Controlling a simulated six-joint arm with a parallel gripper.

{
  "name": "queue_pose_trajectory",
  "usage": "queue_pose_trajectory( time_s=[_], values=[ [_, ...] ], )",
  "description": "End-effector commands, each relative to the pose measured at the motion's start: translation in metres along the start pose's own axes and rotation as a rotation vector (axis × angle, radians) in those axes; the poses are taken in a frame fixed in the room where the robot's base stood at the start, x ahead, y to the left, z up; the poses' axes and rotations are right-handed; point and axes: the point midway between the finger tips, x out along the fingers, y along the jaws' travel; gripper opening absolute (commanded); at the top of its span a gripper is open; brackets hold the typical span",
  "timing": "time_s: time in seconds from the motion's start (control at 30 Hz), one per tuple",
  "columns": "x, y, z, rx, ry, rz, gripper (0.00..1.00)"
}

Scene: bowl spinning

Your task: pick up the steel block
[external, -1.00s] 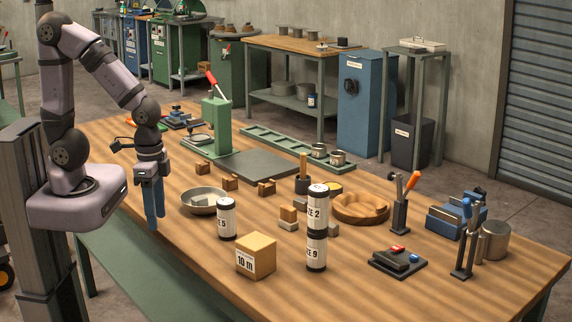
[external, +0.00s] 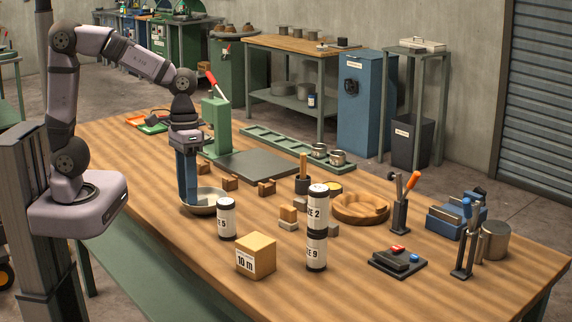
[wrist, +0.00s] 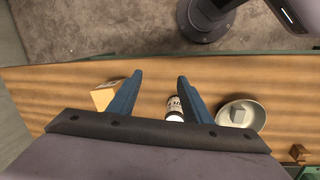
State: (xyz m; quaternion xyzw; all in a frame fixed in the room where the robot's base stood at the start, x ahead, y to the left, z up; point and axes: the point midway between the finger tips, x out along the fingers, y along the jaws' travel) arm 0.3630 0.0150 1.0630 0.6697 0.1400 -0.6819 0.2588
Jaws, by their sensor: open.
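A grey block (wrist: 237,116), which looks like steel, lies inside a shallow metal bowl (wrist: 257,117), right of my fingers in the wrist view. The bowl also shows in the external view (external: 212,210), with my gripper (external: 188,202) overlapping its left part; I cannot make out the block there. My gripper's fingers also show in the wrist view (wrist: 160,78), apart and with nothing held between them. They point down; I cannot tell their exact height above the table.
A white labelled can (external: 226,219) stands right of the bowl. A cardboard box (external: 256,257) and two stacked cans (external: 317,228) are nearer the front. Small wooden blocks (external: 230,183) lie behind the bowl. Another grey block (external: 289,225) lies under a wooden block. A green press (external: 216,125) stands behind.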

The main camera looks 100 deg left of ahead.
Motion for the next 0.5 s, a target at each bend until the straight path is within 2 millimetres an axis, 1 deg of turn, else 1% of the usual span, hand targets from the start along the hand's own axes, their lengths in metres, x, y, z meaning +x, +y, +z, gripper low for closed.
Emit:
queue_pose_trajectory(
  time_s=[0.03,0.07,0.17,0.2,0.27,0.3,0.37,0.4,0.47,0.5],
  values=[
    [0.003,0.001,-0.018,-0.1,-0.007,0.031,0.45],
    [0.003,0.003,-0.03,-0.164,-0.01,0.052,0.45],
    [0.001,0.005,-0.074,-0.412,-0.033,0.139,0.45],
    [0.0,0.004,-0.094,-0.517,-0.045,0.178,0.45],
    [-0.002,0.0,-0.123,-0.67,-0.066,0.24,0.45],
    [-0.004,-0.004,-0.143,-0.77,-0.082,0.282,0.45],
    [-0.006,-0.013,-0.172,-0.913,-0.108,0.346,0.45],
    [-0.008,-0.021,-0.191,-1.006,-0.126,0.392,0.45],
    [-0.011,-0.035,-0.219,-1.14,-0.159,0.459,0.45],
    [-0.013,-0.045,-0.236,-1.226,-0.183,0.506,0.45]
  ],
)
